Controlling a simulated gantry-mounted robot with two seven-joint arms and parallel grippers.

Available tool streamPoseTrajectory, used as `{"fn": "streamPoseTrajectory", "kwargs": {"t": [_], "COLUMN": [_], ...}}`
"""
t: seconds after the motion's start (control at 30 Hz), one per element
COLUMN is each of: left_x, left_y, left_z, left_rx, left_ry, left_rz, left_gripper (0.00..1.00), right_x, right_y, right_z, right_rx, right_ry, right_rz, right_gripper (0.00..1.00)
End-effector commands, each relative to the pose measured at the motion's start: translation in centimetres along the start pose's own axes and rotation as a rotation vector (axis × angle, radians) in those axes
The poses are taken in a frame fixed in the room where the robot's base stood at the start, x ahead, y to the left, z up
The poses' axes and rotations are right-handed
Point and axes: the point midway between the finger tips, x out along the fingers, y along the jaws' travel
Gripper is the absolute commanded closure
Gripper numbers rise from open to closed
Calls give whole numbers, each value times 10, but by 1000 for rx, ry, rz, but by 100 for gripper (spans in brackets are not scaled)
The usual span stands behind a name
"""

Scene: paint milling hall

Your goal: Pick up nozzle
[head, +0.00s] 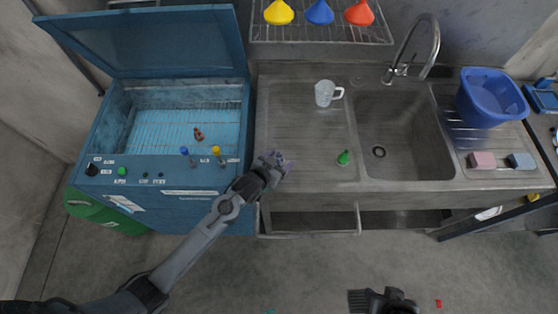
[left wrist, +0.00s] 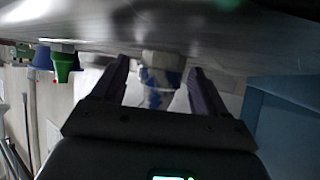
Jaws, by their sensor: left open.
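A small white-and-blue piece (left wrist: 160,75), which looks like the nozzle, stands between the fingers of my left gripper (left wrist: 160,85) in the left wrist view, with gaps on both sides. That view is upside down, with the steel counter on top. In the head view my left gripper (head: 279,160) is low at the counter's left edge, and the piece is mostly hidden at its fingertips. The left gripper is open. My right gripper (head: 372,300) shows at the bottom edge, away from the counter; its jaws are unclear.
A green cone-shaped piece (head: 343,158) and a clear jug (head: 324,94) stand on the steel counter (head: 290,115). A sink (head: 395,130) and a blue tub (head: 487,100) are to the right. An open blue cabinet (head: 150,165) is on the left, with a small reddish thing (head: 198,133) inside.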

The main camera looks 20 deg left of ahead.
Motion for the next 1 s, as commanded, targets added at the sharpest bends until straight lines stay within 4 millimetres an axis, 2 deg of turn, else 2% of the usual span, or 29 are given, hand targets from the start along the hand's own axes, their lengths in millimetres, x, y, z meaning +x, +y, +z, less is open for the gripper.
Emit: {"fn": "streamPoseTrajectory", "kwargs": {"t": [0.13, 0.17, 0.5, 0.8, 1.0], "left_x": [0, 0, 0, -1, -6], "left_y": [0, 0, 0, 0, 0], "left_z": [0, 0, 0, -1, -11], "left_rx": [0, 0, 0, 0, 0], "left_ry": [0, 0, 0, 1, 1], "left_rz": [0, 0, 0, 0, 0], "left_gripper": [26, 29, 82, 83, 83], "right_x": [0, 0, 0, 0, -1], "right_y": [1, 1, 2, 2, 1], "right_z": [0, 0, 1, 1, 0], "right_rx": [-3, -4, -10, -7, -2], "right_ry": [-1, -1, -2, -2, -1], "right_rz": [3, 3, 8, 6, 2], "right_gripper": [57, 57, 57, 57, 57]}}
